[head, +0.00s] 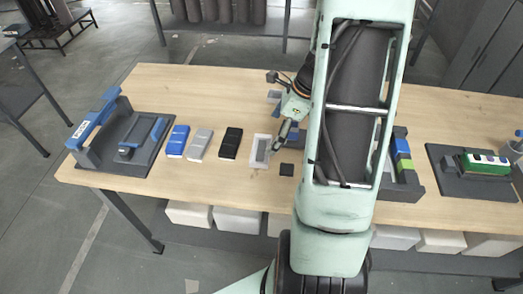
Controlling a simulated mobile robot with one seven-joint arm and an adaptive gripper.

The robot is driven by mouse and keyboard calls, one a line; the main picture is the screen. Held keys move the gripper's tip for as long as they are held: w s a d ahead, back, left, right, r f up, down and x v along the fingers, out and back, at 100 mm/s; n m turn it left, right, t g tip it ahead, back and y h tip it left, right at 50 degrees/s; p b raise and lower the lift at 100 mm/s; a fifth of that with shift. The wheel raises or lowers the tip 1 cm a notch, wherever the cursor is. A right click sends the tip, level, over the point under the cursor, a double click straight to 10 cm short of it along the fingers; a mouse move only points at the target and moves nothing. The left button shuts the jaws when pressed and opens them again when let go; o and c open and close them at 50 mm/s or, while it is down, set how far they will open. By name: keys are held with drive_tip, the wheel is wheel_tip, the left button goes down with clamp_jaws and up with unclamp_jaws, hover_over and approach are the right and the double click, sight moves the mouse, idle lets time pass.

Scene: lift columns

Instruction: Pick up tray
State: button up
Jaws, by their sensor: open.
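A small white piece with a raised rim and a grey inside, which looks like the tray (268,145), lies flat on the wooden table near its middle. My gripper (278,148) points down just at the right edge of this tray, with its fingertips close to it. I cannot tell whether they touch it. The jaws are open with nothing seen between them. My arm covers much of the table to the right of the gripper.
Black (230,143), silver (199,145) and blue (178,141) cases lie left of the tray. A small black square (286,169) lies to its right. Dark fixtures stand at the left (97,158) and right (445,180). The table's back left is clear.

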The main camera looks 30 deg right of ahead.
sight(262, 151)
drive_tip(key=x, duration=0.6)
drive_tip(key=shift+s+f, duration=0.3)
drive_tip(key=c, duration=1.3)
drive_tip(key=shift+o, duration=0.2)
drive_tip(key=shift+r, duration=0.1)
